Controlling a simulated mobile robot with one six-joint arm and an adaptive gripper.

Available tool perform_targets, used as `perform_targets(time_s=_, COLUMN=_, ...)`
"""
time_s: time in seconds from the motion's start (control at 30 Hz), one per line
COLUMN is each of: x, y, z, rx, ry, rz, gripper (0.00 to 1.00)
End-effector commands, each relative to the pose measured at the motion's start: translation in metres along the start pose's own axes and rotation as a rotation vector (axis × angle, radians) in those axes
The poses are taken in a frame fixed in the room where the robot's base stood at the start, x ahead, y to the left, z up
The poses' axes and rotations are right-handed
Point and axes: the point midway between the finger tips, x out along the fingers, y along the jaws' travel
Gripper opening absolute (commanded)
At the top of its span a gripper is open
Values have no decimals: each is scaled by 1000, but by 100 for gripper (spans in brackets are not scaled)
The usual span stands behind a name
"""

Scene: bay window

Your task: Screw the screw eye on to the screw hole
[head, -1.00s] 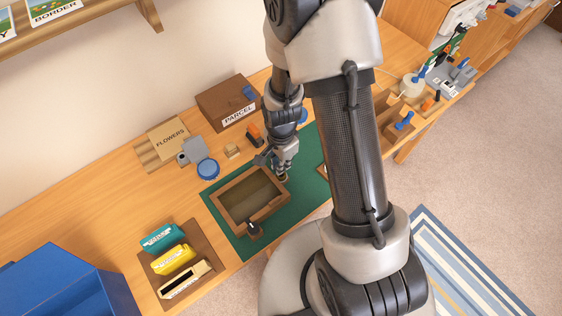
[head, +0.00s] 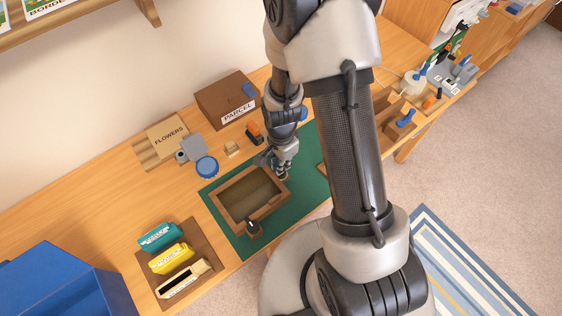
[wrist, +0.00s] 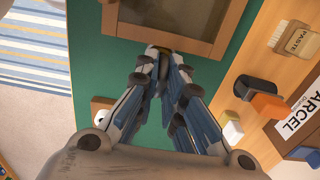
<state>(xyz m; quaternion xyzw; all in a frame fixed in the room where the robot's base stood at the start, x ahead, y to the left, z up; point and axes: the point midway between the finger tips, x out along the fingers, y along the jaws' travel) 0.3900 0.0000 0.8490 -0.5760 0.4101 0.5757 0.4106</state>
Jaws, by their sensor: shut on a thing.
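A wooden frame (head: 225,217) with a dark olive panel lies on the green mat (head: 308,188); its edge also shows at the top of the wrist view (wrist: 200,46). My gripper (head: 280,172) is at the frame's right-hand edge. In the wrist view my gripper (wrist: 165,54) points up the picture, its fingers closed together at that edge. A small brassy bit shows at the fingertips, seemingly the screw eye (wrist: 164,48), mostly covered by the fingers. The screw hole cannot be made out.
A dark, light-topped piece (head: 253,227) sits on the frame's near edge. Behind the mat are a black and orange tool (head: 254,133), a blue round lid (head: 207,167) and a parcel box (head: 227,100). A brown tray (head: 206,281) of coloured boxes stands left.

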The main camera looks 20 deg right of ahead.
Motion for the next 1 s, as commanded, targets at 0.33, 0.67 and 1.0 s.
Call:
perform_targets(time_s=0.33, x=10, y=0, z=0, rx=0, ry=0, rz=0, gripper=0)
perform_targets(time_s=0.67, x=11, y=0, z=0, rx=0, ry=0, rz=0, gripper=24)
perform_targets(time_s=1.0, x=11, y=0, z=0, rx=0, ry=0, rz=0, gripper=33)
